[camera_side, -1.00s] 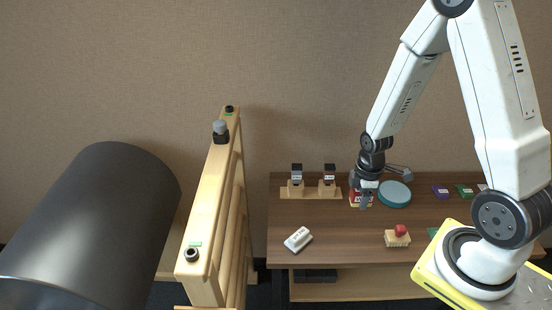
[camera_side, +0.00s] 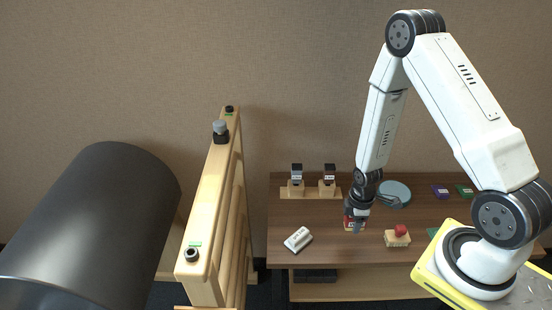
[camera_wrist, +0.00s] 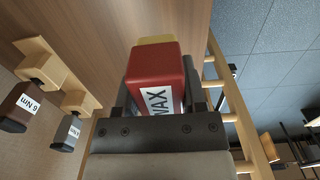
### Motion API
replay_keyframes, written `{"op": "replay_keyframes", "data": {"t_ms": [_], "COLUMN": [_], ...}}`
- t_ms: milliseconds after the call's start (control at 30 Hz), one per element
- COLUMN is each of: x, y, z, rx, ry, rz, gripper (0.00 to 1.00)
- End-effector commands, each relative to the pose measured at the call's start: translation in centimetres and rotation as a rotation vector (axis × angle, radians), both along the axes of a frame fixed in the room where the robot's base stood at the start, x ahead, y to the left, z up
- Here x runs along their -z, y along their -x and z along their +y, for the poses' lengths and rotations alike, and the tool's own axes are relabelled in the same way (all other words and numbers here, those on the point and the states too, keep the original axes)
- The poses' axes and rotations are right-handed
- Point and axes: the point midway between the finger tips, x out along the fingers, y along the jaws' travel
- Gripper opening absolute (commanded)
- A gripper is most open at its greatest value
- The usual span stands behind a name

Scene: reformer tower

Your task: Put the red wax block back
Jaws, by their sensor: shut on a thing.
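The red wax block (camera_wrist: 155,78) is between the jaws of my gripper in the wrist view. It is red with a white label reading WAX and a yellowish end. My gripper (camera_wrist: 158,112) is shut on it. In the side view my gripper (camera_side: 356,222) points down over the middle of the wooden table (camera_side: 320,236), and the red block (camera_side: 349,223) shows partly behind the fingers. I cannot tell whether the block touches the table top.
A wooden rack holds two dark-topped tools (camera_side: 297,172) (camera_side: 329,175) at the back. A white block (camera_side: 298,239) lies front left. A brush with a red knob (camera_side: 398,236) stands to the right, and a teal round dish (camera_side: 395,194) behind it. A wooden reformer frame (camera_side: 212,210) stands left.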

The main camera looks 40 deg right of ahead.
Motion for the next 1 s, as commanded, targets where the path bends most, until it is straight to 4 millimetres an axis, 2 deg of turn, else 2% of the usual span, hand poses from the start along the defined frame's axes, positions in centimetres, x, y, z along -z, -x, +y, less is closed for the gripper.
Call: {"op": "replay_keyframes", "data": {"t_ms": [167, 500, 1000], "x": [0.8, 3.8, 5.3], "y": [0.0, 0.0, 0.0], "z": [0.0, 0.0, 0.0], "rx": [0.000, -0.001, 0.000], "ry": [-0.001, -0.001, -0.001], "rz": [0.001, 0.002, 0.001], "gripper": [0.06, 0.06, 0.06]}}
